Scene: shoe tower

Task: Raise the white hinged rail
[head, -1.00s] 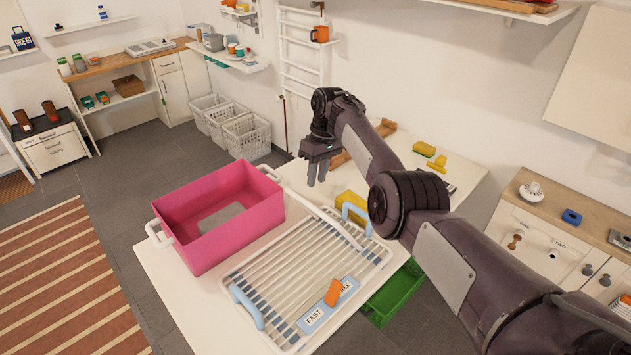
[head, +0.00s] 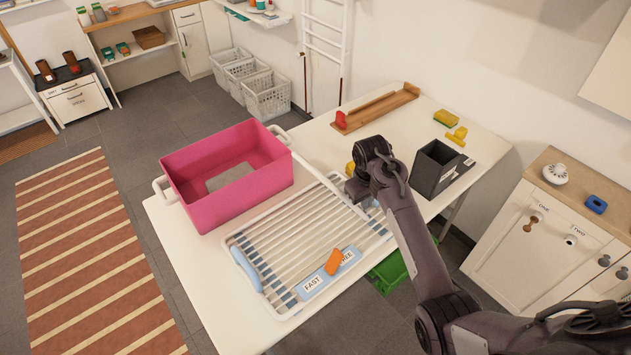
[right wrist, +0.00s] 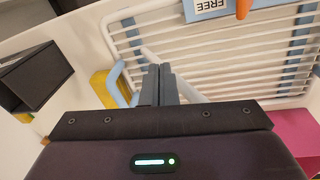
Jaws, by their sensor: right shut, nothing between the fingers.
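The white hinged rail (head: 322,186) runs low along the far side of a white slatted rack (head: 290,308), beside the pink bin. Its near end is partly hidden by my right gripper. My right gripper (head: 355,188) is over the rack's far right corner, near that end. In the right wrist view the shut, empty fingers (right wrist: 158,80) stand in front of a white bar (right wrist: 150,56), apparently the rail. I cannot tell whether they touch it. My left gripper is out of view.
A pink bin (head: 222,203) stands left of the rail. A black open box (head: 432,172) stands right of my gripper. An orange piece (head: 334,262) lies on the rack's label strip. A wooden tray (head: 385,107) and yellow pieces (head: 446,118) lie at the back.

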